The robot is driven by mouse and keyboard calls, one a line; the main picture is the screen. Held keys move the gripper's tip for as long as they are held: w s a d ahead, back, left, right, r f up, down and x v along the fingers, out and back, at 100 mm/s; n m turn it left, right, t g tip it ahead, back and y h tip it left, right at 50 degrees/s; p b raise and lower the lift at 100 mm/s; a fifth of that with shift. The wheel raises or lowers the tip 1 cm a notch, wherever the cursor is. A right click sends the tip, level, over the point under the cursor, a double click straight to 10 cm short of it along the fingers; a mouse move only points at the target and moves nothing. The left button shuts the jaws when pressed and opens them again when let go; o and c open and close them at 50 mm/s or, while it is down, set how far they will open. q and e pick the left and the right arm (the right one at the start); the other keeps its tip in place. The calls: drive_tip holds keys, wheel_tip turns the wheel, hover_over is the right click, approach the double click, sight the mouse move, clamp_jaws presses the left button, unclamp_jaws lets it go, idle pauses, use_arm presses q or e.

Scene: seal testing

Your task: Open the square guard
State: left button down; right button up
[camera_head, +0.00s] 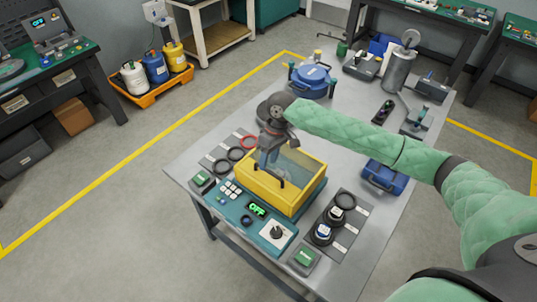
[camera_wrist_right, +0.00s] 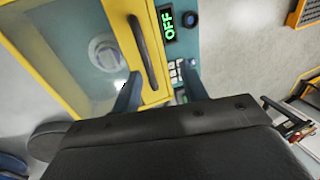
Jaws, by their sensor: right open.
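The square guard (camera_head: 262,196) is a yellow frame with clear panels. It sits down over the teal tester base (camera_head: 320,190) on the table, and looks shut. Its black bar handle (camera_head: 281,183) is on the near side. In the right wrist view the guard's yellow frame (camera_wrist_right: 98,14) and handle (camera_wrist_right: 141,45) show close up. My right gripper (camera_head: 264,160) hangs over the guard near the handle. In the wrist view its open fingers (camera_wrist_right: 160,72) lie either side of the handle's lower end; contact cannot be told. My left gripper is out of view.
A control panel (camera_head: 236,205) with a green OFF display is in front of the guard. Seal rings on a grey mat (camera_head: 348,233) lie to the right. A blue lidded pot (camera_head: 312,80) and blue box (camera_head: 384,177) stand behind and right.

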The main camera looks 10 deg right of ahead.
sight(268, 172)
drive_tip(key=shift+w+f, duration=0.25)
drive_tip(key=shift+f, duration=0.5)
drive_tip(key=shift+s+f, duration=0.2)
drive_tip(key=shift+f, duration=0.2)
drive_tip(key=shift+f+b, duration=0.7)
drive_tip(key=shift+b, duration=0.05)
drive_tip(key=shift+f+b, duration=0.7)
drive_tip(key=shift+r, duration=0.1)
drive_tip(key=c, duration=0.4)
clamp_jaws()
